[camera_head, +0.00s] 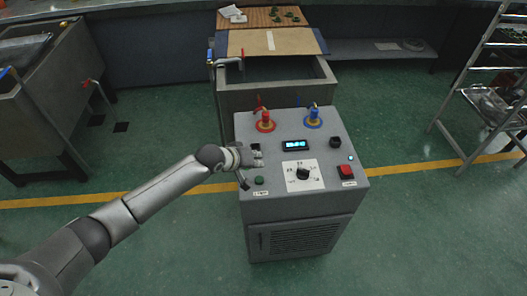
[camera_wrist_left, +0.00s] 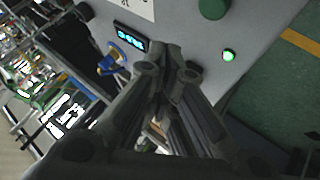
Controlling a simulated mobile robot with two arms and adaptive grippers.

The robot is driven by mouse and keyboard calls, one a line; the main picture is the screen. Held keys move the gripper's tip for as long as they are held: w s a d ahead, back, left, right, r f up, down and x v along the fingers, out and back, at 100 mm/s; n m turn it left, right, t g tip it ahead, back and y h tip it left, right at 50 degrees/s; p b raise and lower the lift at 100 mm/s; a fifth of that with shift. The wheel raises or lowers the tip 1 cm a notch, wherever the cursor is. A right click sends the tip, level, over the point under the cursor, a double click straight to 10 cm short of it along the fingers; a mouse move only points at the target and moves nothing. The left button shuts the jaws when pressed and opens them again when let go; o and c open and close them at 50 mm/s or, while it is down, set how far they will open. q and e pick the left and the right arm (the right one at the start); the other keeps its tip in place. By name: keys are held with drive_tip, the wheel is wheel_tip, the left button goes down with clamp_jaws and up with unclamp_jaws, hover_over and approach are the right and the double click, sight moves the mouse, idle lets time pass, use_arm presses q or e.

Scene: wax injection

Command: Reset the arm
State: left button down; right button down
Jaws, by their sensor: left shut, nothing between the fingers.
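My left gripper (camera_head: 256,158) is over the left edge of the grey control cabinet (camera_head: 290,220), beside its sloped top panel. In the left wrist view my left gripper (camera_wrist_left: 178,75) is shut, with its fingertips together and nothing between them. Its fingertips overlap the panel, and I cannot tell whether they touch it. The left arm (camera_head: 150,195) reaches in from the lower left. My right gripper is not in view.
The panel carries a red-and-yellow valve (camera_head: 265,122), a blue-and-yellow valve (camera_head: 313,119), a lit display (camera_head: 295,145), a dial (camera_head: 303,174), a red button (camera_head: 346,171) and a green button (camera_head: 259,180). A sink stands behind. A metal rack (camera_head: 470,105) is at right. Green floor is free around the cabinet.

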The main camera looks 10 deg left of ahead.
use_arm(q)
drive_tip(key=s+d+m+g, duration=0.2)
drive_tip(key=s+m, duration=0.2)
drive_tip(key=s, duration=1.6)
drive_tip(key=s+a+r+g+y, duration=0.15)
drive_tip(key=s+a+y, duration=0.35)
drive_tip(key=s+a, duration=0.85)
wheel_tip(320, 180, down, 25)
drive_tip(key=s+d+g, duration=0.2)
drive_tip(key=s, duration=0.1)
drive_tip(key=s+a+f+g, duration=0.1)
drive_tip(key=s+a+f, duration=0.2)
drive_tip(key=s+f, duration=1.4)
drive_tip(key=shift+m, duration=0.4)
